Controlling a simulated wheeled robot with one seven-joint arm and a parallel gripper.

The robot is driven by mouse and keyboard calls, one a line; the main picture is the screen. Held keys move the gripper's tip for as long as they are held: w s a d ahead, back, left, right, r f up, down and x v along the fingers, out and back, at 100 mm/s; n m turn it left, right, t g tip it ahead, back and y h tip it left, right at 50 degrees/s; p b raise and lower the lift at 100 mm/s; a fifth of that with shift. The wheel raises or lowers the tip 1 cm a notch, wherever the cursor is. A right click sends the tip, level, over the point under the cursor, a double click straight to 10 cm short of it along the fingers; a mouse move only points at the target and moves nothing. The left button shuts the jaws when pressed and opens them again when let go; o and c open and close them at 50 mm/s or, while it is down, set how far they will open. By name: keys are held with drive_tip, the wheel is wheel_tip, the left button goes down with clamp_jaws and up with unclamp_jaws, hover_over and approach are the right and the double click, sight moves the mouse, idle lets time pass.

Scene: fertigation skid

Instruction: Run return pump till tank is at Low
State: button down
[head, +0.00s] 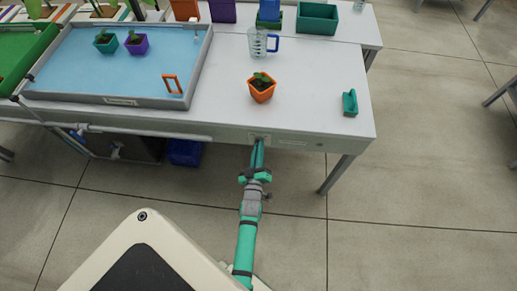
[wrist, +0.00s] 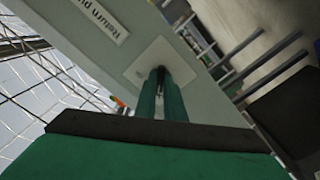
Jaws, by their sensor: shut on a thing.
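A pale switch plate (head: 264,137) is set in the front edge of the bench; in the wrist view the plate (wrist: 142,69) sits beside a label reading "Return pu…" (wrist: 97,18). My gripper (head: 259,147) reaches up to this plate. In the wrist view my gripper's green fingers (wrist: 162,78) are shut on a small dark switch lever at the plate, mostly hidden between them. The lever's position cannot be told. A wide grey-rimmed tank (head: 143,103) with blue water stands on the bench at left. Its level marks are not readable here.

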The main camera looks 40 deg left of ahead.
drive_tip(key=shift+m, duration=8.2)
drive_tip(key=shift+f, duration=0.1)
drive_tip(key=c, duration=1.8)
unclamp_jaws()
drive_tip(key=shift+c, duration=0.2)
drive_tip(key=shift+d, duration=0.1)
drive_tip(key=v, duration=1)
drive_tip(key=shift+s, duration=0.3)
drive_tip(key=shift+d, duration=0.15)
